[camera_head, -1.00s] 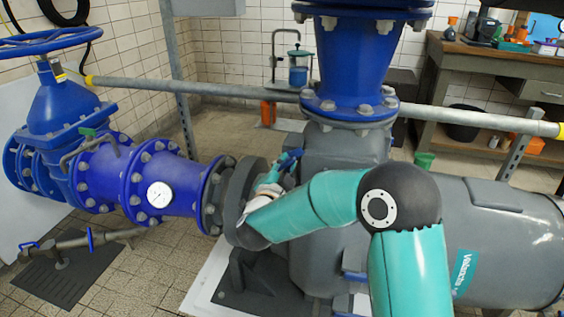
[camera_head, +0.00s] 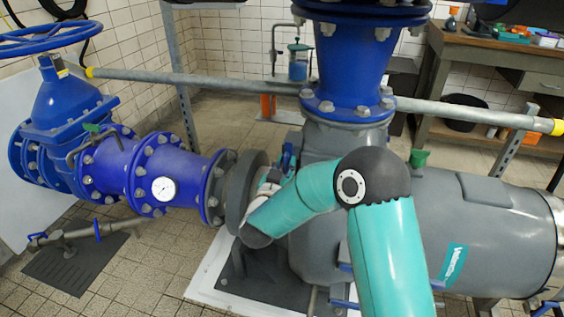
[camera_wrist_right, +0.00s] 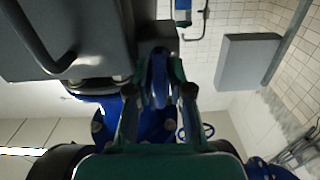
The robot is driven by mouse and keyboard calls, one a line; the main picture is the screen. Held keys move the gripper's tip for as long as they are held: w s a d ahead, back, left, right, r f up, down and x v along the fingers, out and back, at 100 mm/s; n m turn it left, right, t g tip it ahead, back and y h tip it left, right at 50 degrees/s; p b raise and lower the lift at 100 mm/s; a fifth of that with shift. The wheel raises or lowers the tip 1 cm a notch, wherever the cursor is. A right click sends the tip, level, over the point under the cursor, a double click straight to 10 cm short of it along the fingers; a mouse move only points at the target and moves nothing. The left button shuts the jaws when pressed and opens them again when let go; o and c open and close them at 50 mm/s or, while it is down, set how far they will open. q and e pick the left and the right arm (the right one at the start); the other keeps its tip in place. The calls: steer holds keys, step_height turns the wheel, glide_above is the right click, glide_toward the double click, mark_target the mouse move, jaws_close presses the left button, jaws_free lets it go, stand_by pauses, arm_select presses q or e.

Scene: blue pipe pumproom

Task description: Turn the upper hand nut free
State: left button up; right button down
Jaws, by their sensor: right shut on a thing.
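The upper hand nut is a small blue winged part (camera_head: 287,157) on the front of the grey pump housing (camera_head: 318,220), beside the dark round flange (camera_head: 238,200). My right gripper (camera_head: 276,174) reaches it from the front and is shut on it, partly hidden behind my teal forearm. In the right wrist view the nut (camera_wrist_right: 158,78) stands upright between the two fingers of the gripper (camera_wrist_right: 159,92), close to the grey housing. How far the nut is unscrewed cannot be told. My left gripper is not in view.
A blue pipe with a round gauge (camera_head: 164,188) joins the pump from the left. A vertical blue pipe (camera_head: 347,70) rises above it. A grey rail (camera_head: 210,82) crosses behind. A workbench (camera_head: 500,60) stands at the back right. The tiled floor at the lower left is partly clear.

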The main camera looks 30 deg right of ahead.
steer(key=shift+d+r+n, duration=0.2)
steer(key=shift+n, duration=0.1)
steer(key=c, duration=1.2)
jaws_free()
steer(key=shift+f, duration=0.1)
steer(key=shift+a, duration=0.1)
steer(key=shift+f, duration=0.1)
steer(key=v, duration=1.2)
steer(key=shift+w, duration=0.1)
